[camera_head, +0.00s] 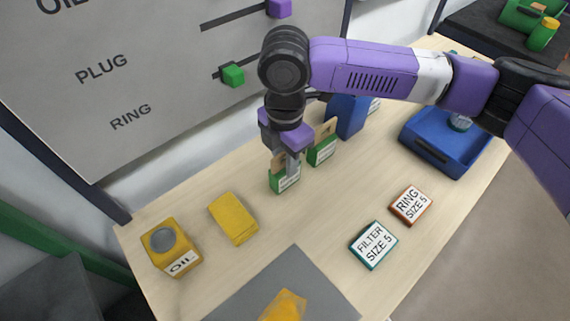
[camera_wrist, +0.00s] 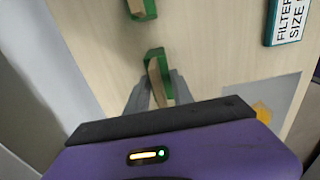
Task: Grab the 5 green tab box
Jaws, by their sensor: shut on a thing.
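A green box with a tan tab and a white label (camera_head: 285,183) stands on the wooden table below my arm. My gripper (camera_head: 287,165) points down over it and is shut on its tab. In the wrist view the green box (camera_wrist: 155,68) lies between the two fingers (camera_wrist: 160,95). Its label is too small to read. A second green tab box (camera_head: 322,152) stands just behind and to the right, apart from the gripper. It also shows at the top of the wrist view (camera_wrist: 142,8).
A blue box (camera_head: 347,115) stands behind the second green box. A blue bin (camera_head: 445,145) is at the right. A grey mat (camera_head: 255,290) lies near the front edge.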

